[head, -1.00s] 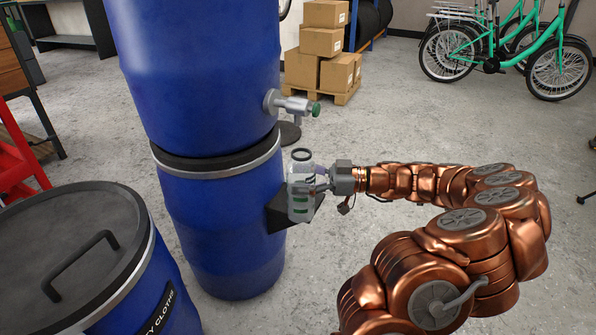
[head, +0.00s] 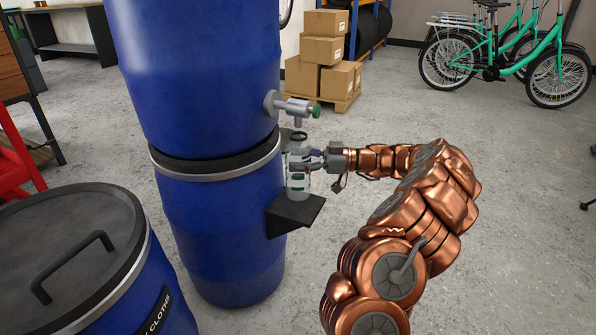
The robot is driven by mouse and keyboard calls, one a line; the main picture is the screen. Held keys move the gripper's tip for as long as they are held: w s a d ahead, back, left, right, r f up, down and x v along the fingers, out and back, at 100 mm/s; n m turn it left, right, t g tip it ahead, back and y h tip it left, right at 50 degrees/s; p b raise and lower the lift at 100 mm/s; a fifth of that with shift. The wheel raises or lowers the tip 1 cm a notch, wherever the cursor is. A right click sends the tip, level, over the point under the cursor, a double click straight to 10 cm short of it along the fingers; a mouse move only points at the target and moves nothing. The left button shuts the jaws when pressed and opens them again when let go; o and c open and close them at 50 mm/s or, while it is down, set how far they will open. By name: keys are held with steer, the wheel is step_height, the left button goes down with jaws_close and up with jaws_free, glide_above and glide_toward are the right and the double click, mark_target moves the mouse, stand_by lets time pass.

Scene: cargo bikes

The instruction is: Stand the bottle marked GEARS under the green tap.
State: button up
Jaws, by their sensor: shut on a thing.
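The green tap (head: 306,109) sticks out to the right from the upper blue barrel, just above the bottle. A black shelf (head: 295,213) juts from the lower barrel below the bottle. I cannot tell whether the bottle's base touches the shelf.
Two blue barrels stand stacked, the upper (head: 200,70) on the lower (head: 215,235). A lidded blue drum (head: 75,245) stands at the front left. Cardboard boxes (head: 323,50) and green bikes (head: 510,55) are at the back. The floor to the right is clear.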

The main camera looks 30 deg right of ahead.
steer(key=shift+f+b, duration=0.85)
steer(key=shift+f, duration=0.9)
steer(key=shift+f+b, duration=0.25)
steer(key=shift+b, duration=0.05)
steer(key=o, duration=1.1)
steer(key=shift+o, duration=0.2)
steer(key=shift+r, duration=0.15)
steer(key=shift+r+p, duration=0.15)
steer(key=shift+p, duration=0.25)
steer(key=shift+s+d, duration=0.15)
steer(key=shift+d, duration=0.2)
steer(key=p+v, duration=0.3)
steer(key=v, duration=0.8)
